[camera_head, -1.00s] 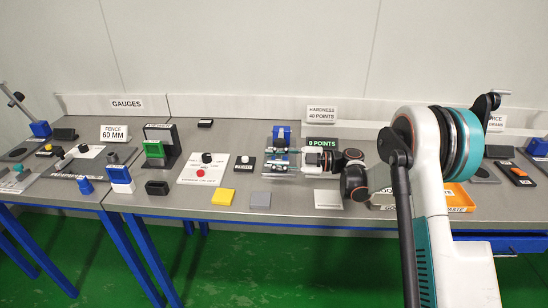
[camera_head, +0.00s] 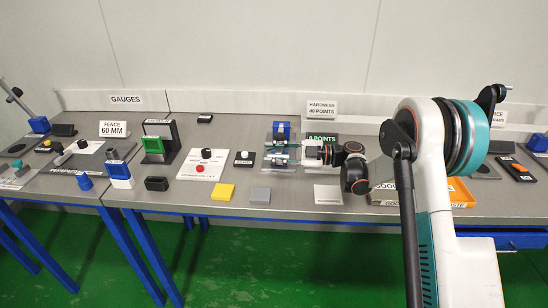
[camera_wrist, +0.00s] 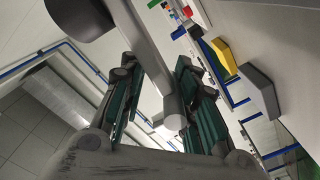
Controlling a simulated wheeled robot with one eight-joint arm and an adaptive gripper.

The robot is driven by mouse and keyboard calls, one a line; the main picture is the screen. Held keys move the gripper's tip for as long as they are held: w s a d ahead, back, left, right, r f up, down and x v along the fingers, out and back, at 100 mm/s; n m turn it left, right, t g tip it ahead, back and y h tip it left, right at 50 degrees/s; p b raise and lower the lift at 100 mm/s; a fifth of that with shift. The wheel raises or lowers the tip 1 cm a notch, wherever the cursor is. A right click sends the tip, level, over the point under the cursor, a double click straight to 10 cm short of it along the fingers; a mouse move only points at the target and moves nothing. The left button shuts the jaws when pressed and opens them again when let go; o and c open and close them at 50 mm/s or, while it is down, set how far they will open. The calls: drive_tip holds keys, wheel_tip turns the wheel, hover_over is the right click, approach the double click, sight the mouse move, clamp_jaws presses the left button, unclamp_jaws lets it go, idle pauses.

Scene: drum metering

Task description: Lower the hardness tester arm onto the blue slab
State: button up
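The hardness tester (camera_head: 282,128) stands at the middle of the bench, with a blue block at its back. My gripper (camera_head: 284,153) is at the tester, in front of the blue block. In the wrist view a grey bar, seemingly the tester arm (camera_wrist: 150,62), passes between my two green-padded fingers (camera_wrist: 158,88). Gaps show on both sides of the bar, so the gripper looks open around it. A dark round end (camera_wrist: 76,14) shows at the bar's upper left. The blue slab cannot be told apart from the tester's blue parts behind my gripper.
A yellow slab (camera_head: 222,192), a grey slab (camera_head: 260,195) and a pale slab (camera_head: 328,195) lie along the front of the bench. A dark display (camera_head: 323,138) is partly covered by my wrist. An orange tray (camera_head: 461,195) is at the right.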

wheel_tip(320, 180, up, 8)
drive_tip(key=w, duration=0.1)
drive_tip(key=shift+f, duration=0.1)
drive_tip(key=shift+w+d, duration=0.1)
idle(0.3)
